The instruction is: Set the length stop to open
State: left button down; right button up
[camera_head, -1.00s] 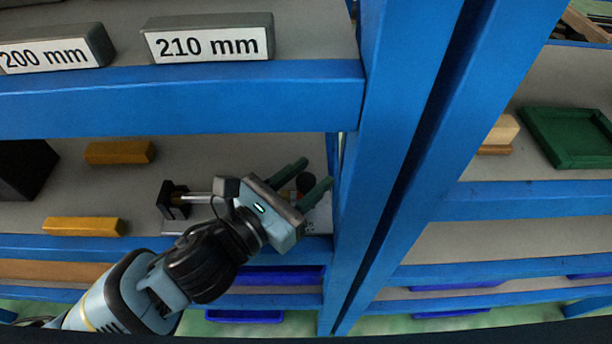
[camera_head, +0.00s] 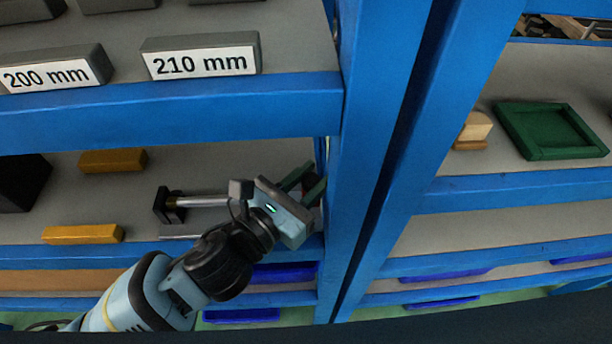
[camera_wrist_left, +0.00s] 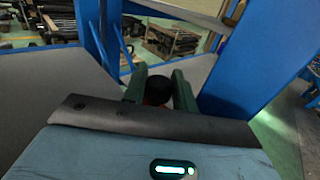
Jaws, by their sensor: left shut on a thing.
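My left gripper (camera_head: 308,182) is on the middle shelf, beside the blue post, with its dark green fingers pointing away to the upper right. In the left wrist view its fingers (camera_wrist_left: 160,92) are shut on a round black knob (camera_wrist_left: 158,68) with some red below it. The gripper hides the knob in the head view. A silver rod (camera_head: 205,201) with a black end block (camera_head: 167,205) lies on the shelf left of the gripper; its right end is hidden behind the gripper. I cannot tell how the knob joins the rod. My right gripper is not in view.
A blue upright post (camera_head: 365,150) stands close to the right of the gripper. Yellow bars (camera_head: 112,160) lie to the left. Blocks labelled 200 mm (camera_head: 55,75) and 210 mm (camera_head: 203,63) sit on the shelf above. A green tray (camera_head: 515,135) is on the right shelf.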

pick_arm(q)
jog(key=c, duration=1.1)
grip_release()
jog(key=shift+d, duration=0.2)
jog(key=shift+c, duration=0.2)
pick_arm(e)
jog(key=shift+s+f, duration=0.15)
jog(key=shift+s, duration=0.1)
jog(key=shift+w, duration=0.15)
